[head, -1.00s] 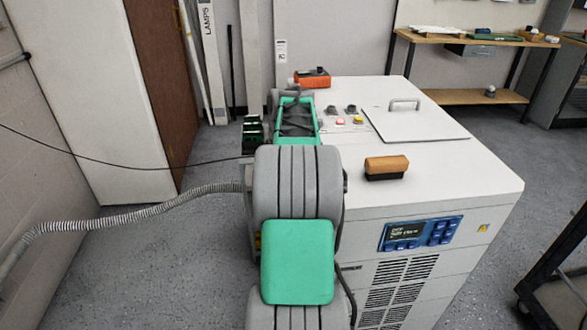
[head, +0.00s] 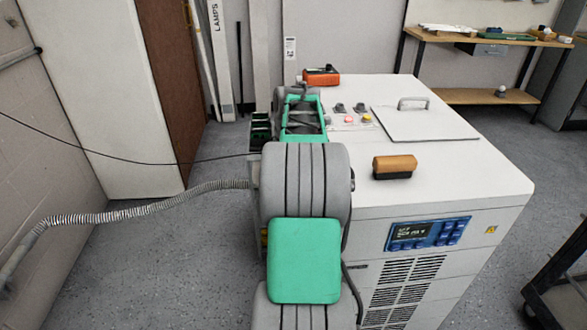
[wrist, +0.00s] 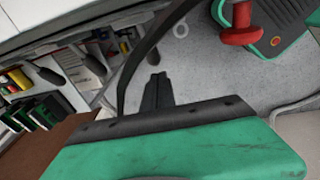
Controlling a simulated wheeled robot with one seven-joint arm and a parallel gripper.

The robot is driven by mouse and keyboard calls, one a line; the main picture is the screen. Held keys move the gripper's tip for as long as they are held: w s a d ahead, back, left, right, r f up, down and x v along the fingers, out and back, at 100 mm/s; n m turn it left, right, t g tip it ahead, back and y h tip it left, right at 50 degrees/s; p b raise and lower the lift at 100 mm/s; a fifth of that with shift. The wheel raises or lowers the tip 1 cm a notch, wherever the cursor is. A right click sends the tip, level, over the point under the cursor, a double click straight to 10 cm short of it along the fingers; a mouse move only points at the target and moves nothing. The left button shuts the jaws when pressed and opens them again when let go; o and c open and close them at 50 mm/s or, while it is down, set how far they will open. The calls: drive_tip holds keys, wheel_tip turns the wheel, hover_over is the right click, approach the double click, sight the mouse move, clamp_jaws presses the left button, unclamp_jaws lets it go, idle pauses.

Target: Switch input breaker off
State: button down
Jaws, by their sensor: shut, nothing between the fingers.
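In the wrist view my gripper (wrist: 156,92) is shut and empty, its dark fingers close together in front of a light grey surface. A panel with black levers (wrist: 50,76) lies to its left, apart from the fingers; I cannot tell which is the input breaker. Green blocks with dark slots (wrist: 48,110) sit at the left. A red handle (wrist: 240,35) on a green and grey housing is at the upper right. In the head view the blocks (head: 260,132) show left of my arm, at the cabinet's side.
The white cabinet (head: 450,170) stands right of my arm, with an orange-brown handled block (head: 394,167) and an orange device (head: 321,77) on top. A corrugated hose (head: 140,204) and a black cable (head: 100,153) run left. A dark cart (head: 560,290) stands at right.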

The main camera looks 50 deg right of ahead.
drive_tip(key=w+a+r+p, duration=0.3)
drive_tip(key=a+r+p, duration=0.1)
drive_tip(key=r, duration=0.7)
drive_tip(key=shift+a+r, duration=0.2)
drive_tip(key=shift+a, duration=0.4)
drive_tip(key=shift+w+a+r, duration=0.1)
drive_tip(key=shift+w, duration=0.05)
